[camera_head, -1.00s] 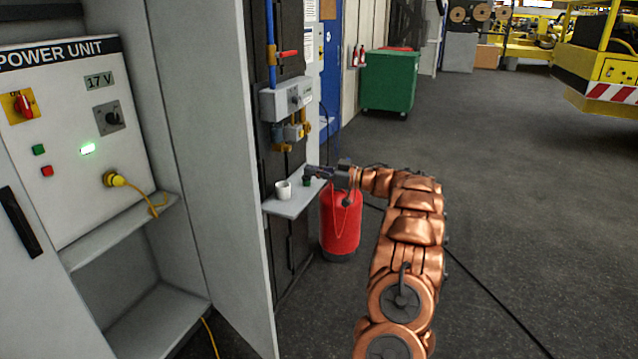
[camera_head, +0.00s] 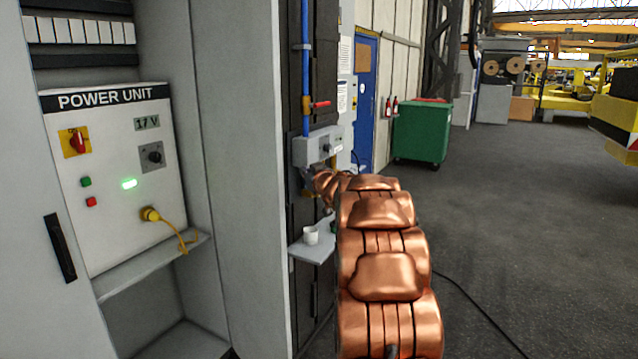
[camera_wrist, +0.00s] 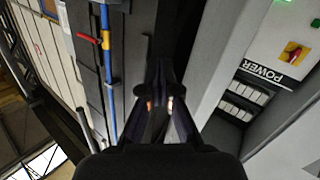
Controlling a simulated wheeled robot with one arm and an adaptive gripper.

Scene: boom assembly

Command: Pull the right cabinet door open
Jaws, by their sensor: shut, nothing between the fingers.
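The cabinet's right door (camera_head: 245,170) is a tall light-grey panel standing swung out, with the cabinet interior and power unit (camera_head: 115,180) exposed to its left. In the wrist view, a light-grey panel (camera_wrist: 228,60) that looks like this door stands to the right of my gripper. My gripper (camera_wrist: 160,75) is shut and empty, with its fingers converging in the dark gap between the panel and the pipe wall. In the head view it is mostly hidden behind my arm, near the door's outer face. I cannot tell whether it touches the door.
A grey box (camera_head: 318,146), blue pipe (camera_head: 305,70) and red lever (camera_head: 321,104) are on the wall close to my arm. A white mug (camera_head: 310,236) stands on a small shelf (camera_head: 312,251) below. A green bin (camera_head: 422,132) stands farther back. The floor to the right is open.

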